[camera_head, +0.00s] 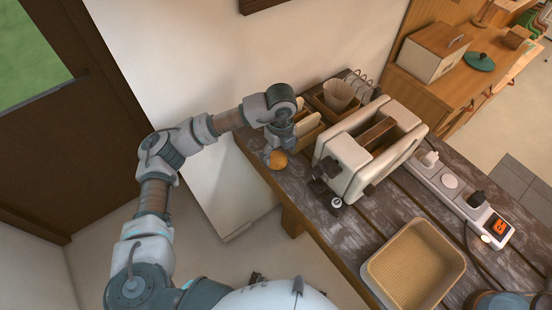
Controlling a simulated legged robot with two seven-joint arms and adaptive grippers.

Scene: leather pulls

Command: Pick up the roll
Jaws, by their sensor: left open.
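The roll (277,159) is a small round orange-brown bun near the left edge of the wooden table (345,235). My left gripper (275,151) is pointed down right at the roll, its jaws open. One finger shows on the roll's left side, and the gripper hides the roll's far part. I cannot tell whether the fingers touch it.
A cream toaster (350,163) stands just right of the roll. Behind are a wooden holder (309,130) and a paper-like cone (339,94). An empty tan basket (414,268) sits in front, and a white power strip (455,196) lies to the right.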

